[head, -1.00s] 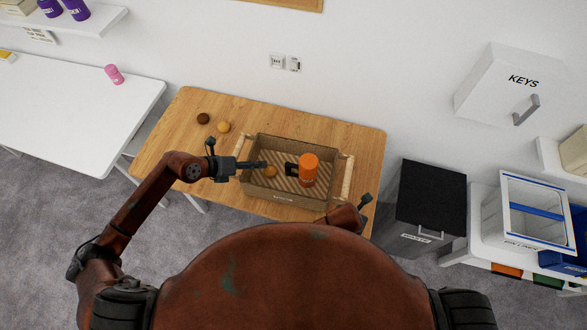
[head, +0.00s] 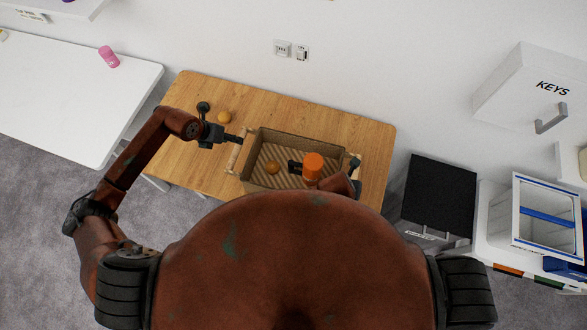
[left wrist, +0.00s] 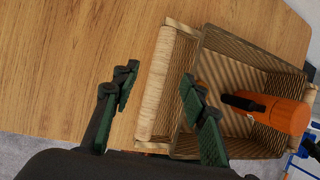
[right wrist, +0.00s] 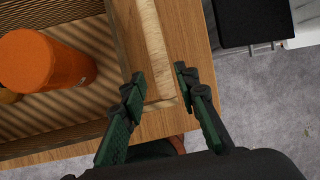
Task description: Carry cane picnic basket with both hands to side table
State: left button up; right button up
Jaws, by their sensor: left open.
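The cane picnic basket (head: 272,187) stands upright on a wooden table (head: 330,120), with a pale handle at each end. An orange flask with a black handle (head: 313,165) and an orange fruit (head: 272,167) are inside. My left gripper (head: 238,138) is open at the left handle (head: 234,158); in the left wrist view its fingers (left wrist: 158,82) are on either side of that handle (left wrist: 166,90). My right gripper (right wrist: 160,82) is open, its fingertips on either side of the right handle (right wrist: 153,45). My body hides part of the basket's right end in the head view.
A white table (head: 70,95) stands at the left, mostly clear, with a pink cup (head: 108,57) on it.

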pick_arm(q)
jog(key=x, duration=0.7)
jog(key=shift+w+d+f, duration=0.15)
jog(key=shift+f, duration=0.2)
pick_arm(e)
jog(key=x, duration=0.7)
jog(key=shift+w+d+f, duration=0.1)
jog(key=shift+w+f, duration=0.05)
jog(key=shift+f, duration=0.2)
pick_arm(q)
jog(key=shift+c, duration=0.3)
pick_arm(e)
jog(key=shift+c, duration=0.3)
pick_arm(q)
jog(key=c, duration=0.8)
pick_arm(e)
grip_shut()
pick_arm(q)
grip_shut()
jog(key=shift+r, duration=0.1)
pick_arm(e)
jog(key=shift+r, duration=0.1)
